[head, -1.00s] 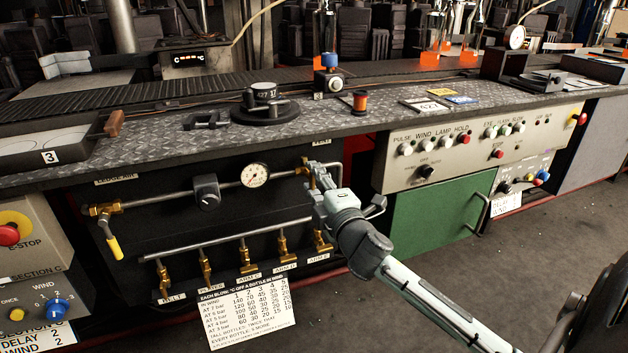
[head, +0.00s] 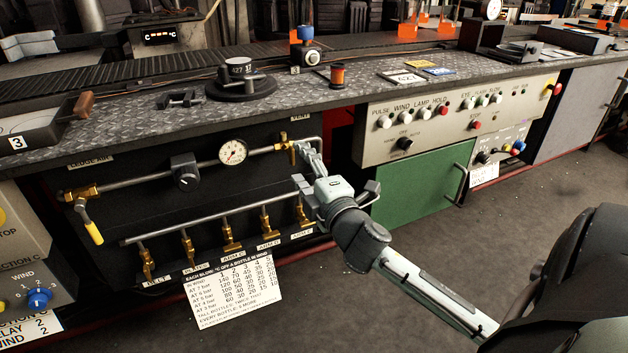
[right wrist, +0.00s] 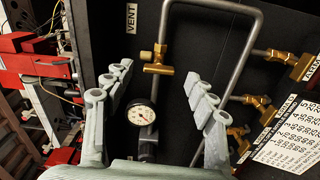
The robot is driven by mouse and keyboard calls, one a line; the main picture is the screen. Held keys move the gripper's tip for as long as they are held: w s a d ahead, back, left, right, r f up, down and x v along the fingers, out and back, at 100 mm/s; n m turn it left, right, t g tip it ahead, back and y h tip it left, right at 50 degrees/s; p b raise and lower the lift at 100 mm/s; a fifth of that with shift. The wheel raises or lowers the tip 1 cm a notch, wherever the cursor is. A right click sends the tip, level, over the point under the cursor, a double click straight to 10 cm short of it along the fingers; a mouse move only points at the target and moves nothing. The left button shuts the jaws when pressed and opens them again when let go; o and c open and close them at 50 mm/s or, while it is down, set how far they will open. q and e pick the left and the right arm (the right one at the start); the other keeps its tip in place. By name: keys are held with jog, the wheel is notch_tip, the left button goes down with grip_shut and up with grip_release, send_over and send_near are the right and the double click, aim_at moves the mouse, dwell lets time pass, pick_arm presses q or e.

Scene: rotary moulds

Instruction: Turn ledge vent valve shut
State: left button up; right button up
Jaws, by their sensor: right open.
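The brass vent valve (head: 283,142) sits at the right end of the upper pipe on the dark ledge panel, under the VENT label (head: 301,117). In the right wrist view the brass valve (right wrist: 158,66) shows between and beyond the two fingers, with a pale end piece at its left; I cannot tell how far its handle is turned. My right gripper (head: 303,154) is at the valve's right in the head view, partly over the bent pipe. In the right wrist view the gripper (right wrist: 160,92) is open, with nothing seen held between its fingers. My left gripper is not in view.
A gauge (head: 233,151) and a black regulator (head: 185,171) are on the same pipe. A yellow-handled valve (head: 92,222) hangs at its left end. Several brass arm valves line the lower pipe (head: 190,220). A bent grey pipe (right wrist: 255,50) runs close to the right finger. The ledge overhangs above.

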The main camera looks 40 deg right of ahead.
jog(key=v, duration=0.7)
jog(key=shift+s, duration=0.25)
jog(key=s+f+m+g, duration=0.3)
jog(key=f+m+g, duration=0.1)
jog(key=f, duration=0.7)
jog(key=s+f+m+g, duration=0.3)
jog(key=f+m+g, duration=0.2)
jog(key=f, duration=0.7)
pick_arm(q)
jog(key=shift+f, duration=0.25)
pick_arm(e)
jog(key=s+a+f+m+g+y, duration=0.1)
jog(key=s+a+f+g, duration=0.1)
jog(key=s+a+f, duration=0.2)
jog(key=s+a+f+m+g+y, duration=0.1)
jog(key=s+a+f+m+g, duration=0.1)
jog(key=s+f, duration=0.3)
notch_tip(320, 180, down, 3)
jog(key=shift+a+r+m+g+y, duration=0.1)
jog(key=shift+a+m+g+y, duration=0.2)
jog(key=shift+a+g, duration=0.55)
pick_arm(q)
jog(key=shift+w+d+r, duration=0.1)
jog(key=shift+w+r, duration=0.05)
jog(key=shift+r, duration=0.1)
pick_arm(e)
jog(key=shift+s, duration=0.1)
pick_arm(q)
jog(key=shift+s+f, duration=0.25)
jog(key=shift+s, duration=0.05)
